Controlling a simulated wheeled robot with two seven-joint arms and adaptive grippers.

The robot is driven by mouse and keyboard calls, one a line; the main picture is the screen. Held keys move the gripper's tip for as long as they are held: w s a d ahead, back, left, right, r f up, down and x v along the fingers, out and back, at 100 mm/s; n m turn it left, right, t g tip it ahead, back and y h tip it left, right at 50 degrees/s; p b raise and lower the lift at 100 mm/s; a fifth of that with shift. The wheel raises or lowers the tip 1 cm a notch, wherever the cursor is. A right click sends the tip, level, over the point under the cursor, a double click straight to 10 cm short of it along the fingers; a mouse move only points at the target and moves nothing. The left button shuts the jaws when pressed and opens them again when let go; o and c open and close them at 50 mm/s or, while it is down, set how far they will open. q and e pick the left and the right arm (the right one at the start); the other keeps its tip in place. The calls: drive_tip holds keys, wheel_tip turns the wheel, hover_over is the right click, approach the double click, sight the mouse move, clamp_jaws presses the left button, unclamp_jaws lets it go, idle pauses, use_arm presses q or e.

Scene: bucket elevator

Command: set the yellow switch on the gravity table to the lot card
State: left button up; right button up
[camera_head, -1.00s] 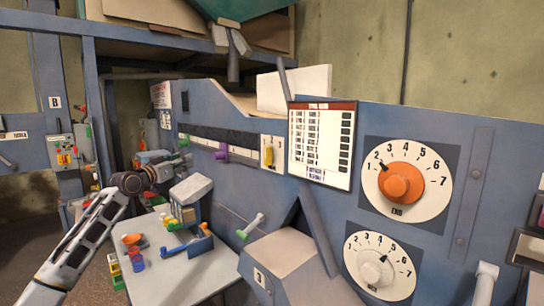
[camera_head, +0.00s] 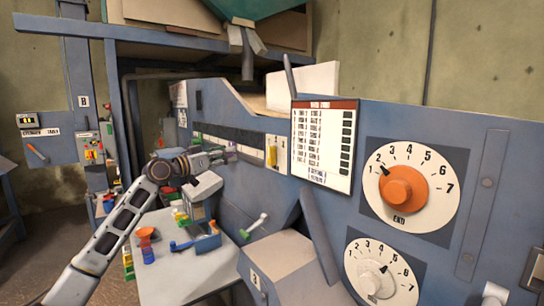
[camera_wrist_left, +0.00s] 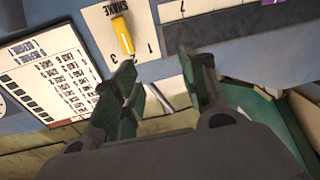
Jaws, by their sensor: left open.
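The yellow switch (camera_head: 271,152) sits on a white plate on the blue-grey panel, left of the card; its handle looks about upright. It also shows in the wrist view (camera_wrist_left: 123,36), on a plate marked SHAKE with numbers including 3 and 1. The exact number it points to is unclear. A white card with a red header (camera_head: 322,145) hangs to the right; its lines are too small to read. It shows partly in the wrist view (camera_wrist_left: 50,75). My left gripper (camera_head: 226,156) is open and empty, left of the switch and apart from it. My right gripper is not in view.
A large orange dial (camera_head: 403,188) and a white dial (camera_head: 374,276) are at the right. A green-tipped lever (camera_head: 255,226) sticks out below the switch. A dark slot scale (camera_head: 228,136) runs left of it. A side table (camera_head: 190,270) holds coloured small objects.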

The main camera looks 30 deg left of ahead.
use_arm(q)
drive_tip(key=d, duration=0.1)
drive_tip(key=d+f+m+g+h, duration=0.1)
drive_tip(key=d+m+h, duration=0.1)
drive_tip(key=d, duration=0.1)
drive_tip(key=shift+s+d+f+g, duration=0.1)
drive_tip(key=shift+s+f+g, duration=0.1)
drive_tip(key=shift+s+g, duration=0.15)
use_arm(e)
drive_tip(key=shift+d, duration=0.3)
use_arm(q)
drive_tip(key=shift+m, duration=0.3)
drive_tip(key=shift+w, duration=0.15)
